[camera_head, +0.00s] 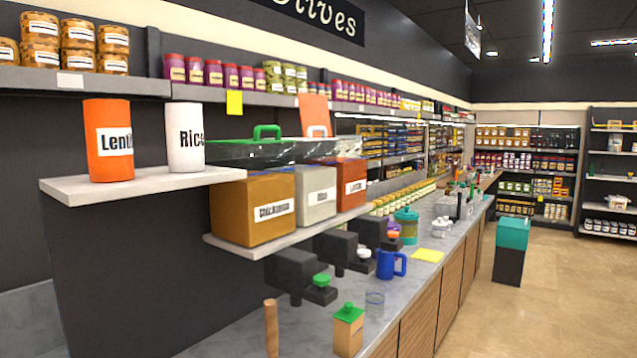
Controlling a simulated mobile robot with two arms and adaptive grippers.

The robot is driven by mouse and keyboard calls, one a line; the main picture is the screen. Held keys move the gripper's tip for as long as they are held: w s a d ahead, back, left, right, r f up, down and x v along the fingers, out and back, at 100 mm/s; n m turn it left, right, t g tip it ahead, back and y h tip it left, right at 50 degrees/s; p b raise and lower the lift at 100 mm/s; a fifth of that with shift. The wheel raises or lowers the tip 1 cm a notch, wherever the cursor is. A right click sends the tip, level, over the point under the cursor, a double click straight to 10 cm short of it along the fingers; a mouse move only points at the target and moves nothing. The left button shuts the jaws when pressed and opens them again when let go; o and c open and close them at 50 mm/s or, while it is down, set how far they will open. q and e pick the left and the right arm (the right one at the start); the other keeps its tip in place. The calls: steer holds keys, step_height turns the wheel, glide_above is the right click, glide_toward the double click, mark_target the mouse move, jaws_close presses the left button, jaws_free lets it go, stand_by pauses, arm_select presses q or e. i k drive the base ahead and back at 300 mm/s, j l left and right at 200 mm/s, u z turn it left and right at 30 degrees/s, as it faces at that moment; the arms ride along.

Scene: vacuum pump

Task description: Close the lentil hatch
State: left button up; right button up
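An orange bin (352,186) with a white label, probably the lentil one, sits at the right end of a row of three bins. A tilted-up orange panel (314,108), which looks like its raised hatch, stands above and behind the row. Its hinge is hidden. Neither of my grippers is in view.
A brown bin (252,210) and a grey bin (316,200) stand left of the orange one; a clear lid with a green handle (266,132) lies above the brown bin. Dark dispensers hang below. The counter holds a blue mug (391,265) and a green-lidded jar (348,332).

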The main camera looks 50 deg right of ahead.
mark_target(313, 110)
steer(key=i+z, duration=0.15)
steer(key=z, duration=0.25)
steer(key=i+j+z, duration=0.1)
steer(key=z, duration=0.3)
steer(key=i+j+z, duration=0.15)
steer(key=z, duration=0.9)
steer(key=i+l, duration=0.1)
steer(key=l, duration=0.25)
steer(key=i+l, duration=0.15)
steer(key=l, duration=0.2)
steer(key=i+l, duration=0.1)
steer(key=l, duration=0.3)
steer(key=i+l, duration=0.1)
steer(key=l, duration=0.25)
